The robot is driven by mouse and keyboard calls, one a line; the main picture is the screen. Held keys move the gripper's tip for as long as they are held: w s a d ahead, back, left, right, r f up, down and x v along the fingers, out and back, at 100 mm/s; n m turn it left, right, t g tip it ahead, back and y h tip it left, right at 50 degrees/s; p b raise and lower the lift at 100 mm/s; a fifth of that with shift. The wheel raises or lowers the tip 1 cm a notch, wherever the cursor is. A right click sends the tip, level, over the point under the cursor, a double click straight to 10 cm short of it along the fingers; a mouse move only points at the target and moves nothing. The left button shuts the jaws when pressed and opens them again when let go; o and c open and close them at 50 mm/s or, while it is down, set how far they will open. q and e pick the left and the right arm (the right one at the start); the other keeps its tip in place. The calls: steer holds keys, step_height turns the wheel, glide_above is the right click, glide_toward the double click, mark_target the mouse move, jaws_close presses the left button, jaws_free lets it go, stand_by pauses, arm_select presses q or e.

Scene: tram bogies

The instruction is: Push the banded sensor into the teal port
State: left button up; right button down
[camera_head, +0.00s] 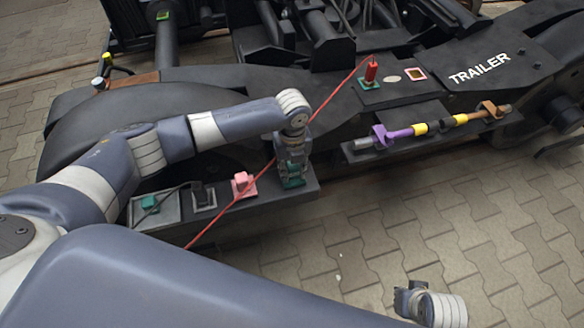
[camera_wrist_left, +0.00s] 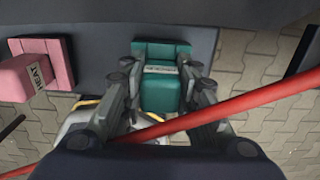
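My left gripper (camera_head: 291,180) points down over the front shelf. In the left wrist view its fingers (camera_wrist_left: 160,80) stand on both sides of a teal block (camera_wrist_left: 165,92) with a small label. They are very close to its sides; I cannot tell whether they press on it. The same teal piece shows under the gripper in the head view (camera_head: 292,182). A red plug (camera_head: 371,70) stands upright on a green base (camera_head: 369,83) on the bogie. I cannot identify the banded sensor for certain. My right gripper (camera_head: 405,299) is low at the right, its fingers unclear.
A red cable (camera_head: 334,92) crosses by my left gripper. Paving in front is clear.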

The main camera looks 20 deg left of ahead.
arm_select(q)
steer(key=o, duration=0.4)
steer(key=shift+s+f, duration=0.3)
steer(key=shift+f, duration=0.4)
steer(key=shift+o, duration=0.5)
steer(key=shift+w+f, duration=0.1)
steer(key=shift+w, duration=0.05)
arm_select(e)
steer(key=shift+f, duration=0.35)
arm_select(q)
steer(key=shift+a, duration=0.1)
arm_select(e)
steer(key=shift+s, duration=0.1)
arm_select(q)
step_height(320, 180, up, 13)
steer(key=shift+w+f, duration=0.15)
steer(key=shift+f, duration=0.05)
steer(key=shift+d, duration=0.2)
